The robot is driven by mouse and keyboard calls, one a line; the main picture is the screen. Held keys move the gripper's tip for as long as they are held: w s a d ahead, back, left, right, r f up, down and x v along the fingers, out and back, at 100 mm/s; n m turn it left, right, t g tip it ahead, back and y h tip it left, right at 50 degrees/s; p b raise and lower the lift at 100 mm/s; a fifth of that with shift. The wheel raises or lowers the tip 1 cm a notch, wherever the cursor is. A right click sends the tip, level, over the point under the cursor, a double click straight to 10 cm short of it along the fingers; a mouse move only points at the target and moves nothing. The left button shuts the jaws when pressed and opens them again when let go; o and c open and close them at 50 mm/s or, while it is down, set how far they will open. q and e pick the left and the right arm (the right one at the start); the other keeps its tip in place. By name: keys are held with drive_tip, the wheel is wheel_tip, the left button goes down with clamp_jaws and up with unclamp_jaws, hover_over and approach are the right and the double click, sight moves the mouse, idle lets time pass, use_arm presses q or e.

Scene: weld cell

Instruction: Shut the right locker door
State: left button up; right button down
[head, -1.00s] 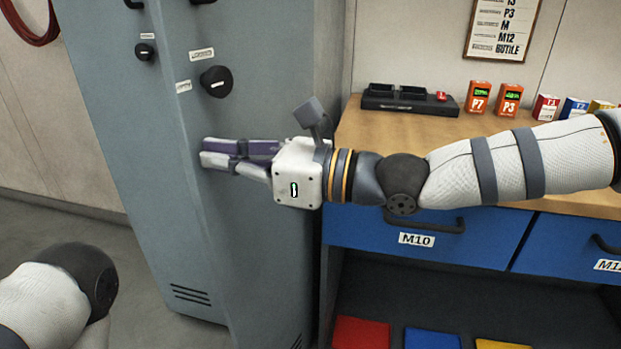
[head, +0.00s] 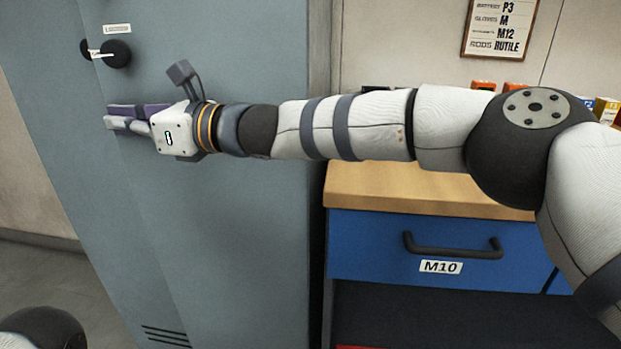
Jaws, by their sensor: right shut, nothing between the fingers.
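The grey-blue locker (head: 250,230) stands on the left, with a tall door face that carries a dark knob (head: 116,53) and a small white label above it. Vent slots show low on the door. My right gripper (head: 112,115) is shut and empty, its fingers pointing left at the door face just below the knob. The fingers look close to or against the door; I cannot tell if they touch. The door looks about flush with the locker, but I cannot tell if a gap remains. Only a dark rounded part of my left arm shows at the bottom left; its gripper is out of view.
A workbench with a wooden top (head: 430,192) and a blue drawer (head: 440,255) marked M10 stands right of the locker. My right arm crosses above it and hides most items on top. A notice board (head: 500,28) hangs on the wall. Floor shows at lower left.

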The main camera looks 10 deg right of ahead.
drive_tip(key=w+m+t+h+b, duration=0.2)
drive_tip(key=w+m+t+h, duration=0.1)
drive_tip(key=w, duration=0.6)
drive_tip(key=shift+m+t, duration=0.5)
drive_tip(key=shift+t, duration=0.7)
